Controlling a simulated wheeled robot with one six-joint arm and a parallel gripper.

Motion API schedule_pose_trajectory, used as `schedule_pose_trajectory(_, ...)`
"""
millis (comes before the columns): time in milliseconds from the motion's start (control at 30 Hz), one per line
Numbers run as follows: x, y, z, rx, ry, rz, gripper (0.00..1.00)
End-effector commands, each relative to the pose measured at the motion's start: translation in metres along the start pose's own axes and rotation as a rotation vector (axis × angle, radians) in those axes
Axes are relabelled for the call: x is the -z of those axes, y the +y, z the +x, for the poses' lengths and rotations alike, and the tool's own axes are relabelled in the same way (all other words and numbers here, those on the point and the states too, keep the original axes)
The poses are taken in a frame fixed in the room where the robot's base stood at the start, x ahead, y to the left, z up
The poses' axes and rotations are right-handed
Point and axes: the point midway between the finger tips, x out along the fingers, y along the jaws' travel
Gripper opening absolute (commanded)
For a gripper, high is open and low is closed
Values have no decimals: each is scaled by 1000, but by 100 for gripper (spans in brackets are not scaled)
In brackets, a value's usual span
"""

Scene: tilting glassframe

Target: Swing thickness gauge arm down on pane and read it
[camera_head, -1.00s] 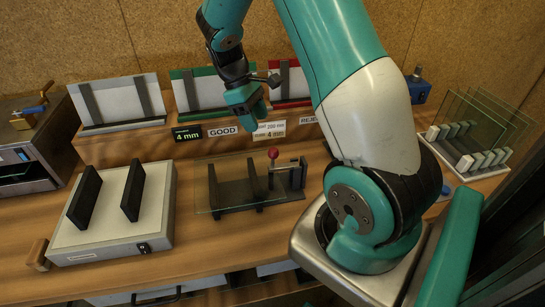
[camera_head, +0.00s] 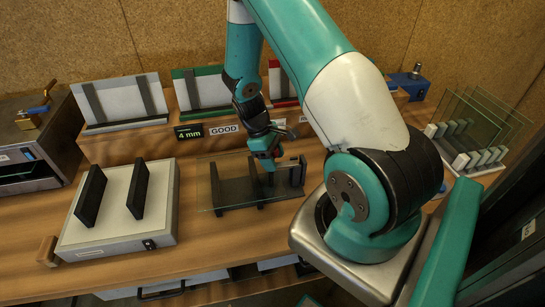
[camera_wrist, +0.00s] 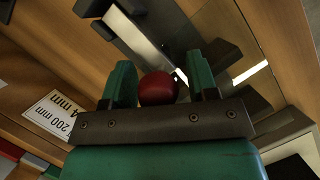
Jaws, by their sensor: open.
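The gauge's red ball knob (camera_wrist: 158,88) sits between the two green fingers of my gripper (camera_wrist: 160,82) in the wrist view, with a gap visible on its right side. In the head view my gripper (camera_head: 267,162) is at the gauge, and the knob is mostly hidden by it. The gauge post (camera_head: 299,172) stands at the right end of the dark stand (camera_head: 238,191). A clear glass pane (camera_head: 206,190) is on the stand. My gripper is open around the knob.
A light box with two black uprights (camera_head: 118,212) stands left of the stand. Behind is a raised shelf with panels and labels, including a 4 mm sign (camera_head: 189,132) and a GOOD sign (camera_head: 224,129). A rack of glass panes (camera_head: 470,160) stands at the right.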

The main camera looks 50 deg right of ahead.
Motion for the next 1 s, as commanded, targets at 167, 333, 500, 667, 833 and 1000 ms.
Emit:
schedule_pose_trajectory(167,0,0,0,0,0,0,24)
schedule_pose_trajectory(333,0,0,0,0,0,1,0)
schedule_pose_trajectory(500,-7,4,-5,38,61,-11,0)
schedule_pose_trajectory(667,-16,8,-10,107,177,-42,0)
schedule_pose_trajectory(833,-26,13,-15,128,216,-58,0)
schedule_pose_trajectory(1000,-27,14,-15,126,214,-59,0)
